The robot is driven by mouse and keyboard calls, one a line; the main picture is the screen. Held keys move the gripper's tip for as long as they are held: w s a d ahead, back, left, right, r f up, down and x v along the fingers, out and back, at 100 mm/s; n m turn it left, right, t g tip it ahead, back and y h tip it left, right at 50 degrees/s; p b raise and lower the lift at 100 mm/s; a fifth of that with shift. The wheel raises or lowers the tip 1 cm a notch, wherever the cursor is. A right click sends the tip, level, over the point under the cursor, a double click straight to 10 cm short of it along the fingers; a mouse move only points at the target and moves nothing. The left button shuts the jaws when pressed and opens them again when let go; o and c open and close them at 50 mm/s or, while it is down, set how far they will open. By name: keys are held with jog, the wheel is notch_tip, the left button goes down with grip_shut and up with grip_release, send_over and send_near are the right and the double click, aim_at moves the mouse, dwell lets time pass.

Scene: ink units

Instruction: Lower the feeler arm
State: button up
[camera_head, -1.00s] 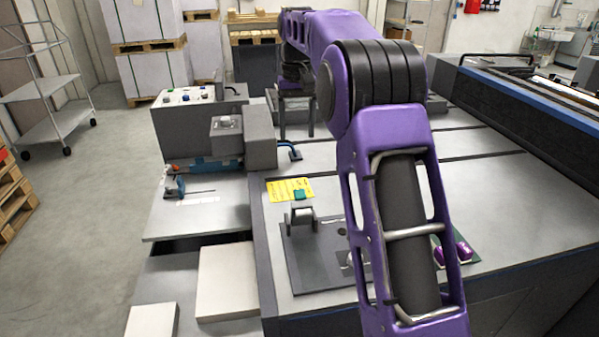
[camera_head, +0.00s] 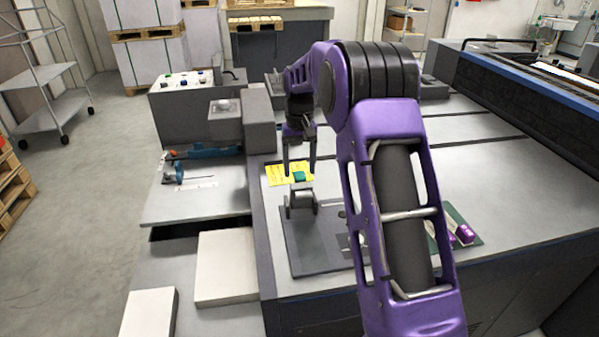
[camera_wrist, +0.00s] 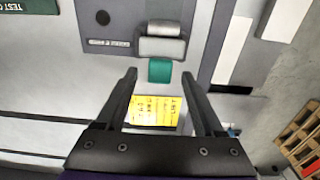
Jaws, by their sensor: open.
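A grey roller-like arm (camera_head: 301,203) with a teal tab (camera_head: 299,176) at its far end stands on a dark plate on the machine bed; I take it to be the feeler arm. In the wrist view the arm (camera_wrist: 162,46) and its teal tab (camera_wrist: 160,71) show from above. My gripper (camera_head: 299,168) points down, open and empty, over the tab. In the wrist view its fingertips (camera_wrist: 160,77) lie either side of the tab, apart from it. I cannot tell how far above it they are.
A yellow label (camera_head: 278,177) lies behind the tab. The dark plate (camera_head: 325,262) has flat parts on its right, partly hidden by my arm. Purple pieces (camera_head: 465,234) lie on a green card further right. A blue-handled mechanism (camera_head: 205,152) and grey block stand left.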

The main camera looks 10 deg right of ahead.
jog(key=shift+f, duration=0.7)
grip_shut()
dwell(1.0)
